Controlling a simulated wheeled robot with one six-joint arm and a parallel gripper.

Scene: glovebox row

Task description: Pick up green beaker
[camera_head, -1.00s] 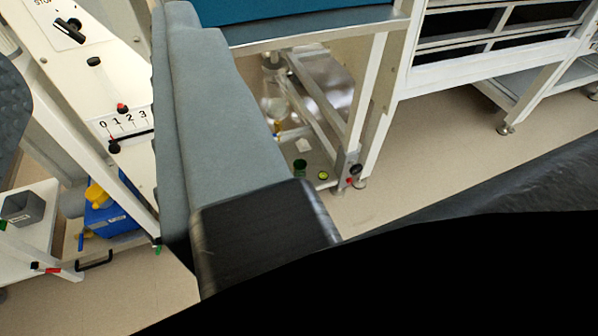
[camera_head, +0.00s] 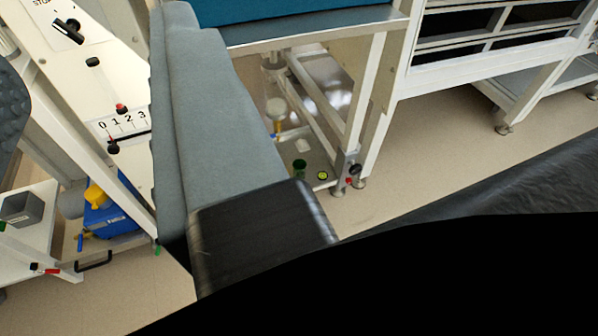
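A small dark green beaker (camera_head: 299,167) stands on the low shelf inside the white frame under the glovebox, near the picture's middle. Its lower part is close to the edge of a dark part in front of it. My gripper's fingers do not show in this view. Large dark shapes fill the bottom and right, and I cannot tell whether any of them is part of my gripper.
A yellow-green round item (camera_head: 323,175) lies right of the beaker. A white frame leg (camera_head: 366,115) stands right of it. A grey padded panel (camera_head: 215,110) rises on the left. A blue and yellow device (camera_head: 108,215) sits at lower left. Floor is open at right.

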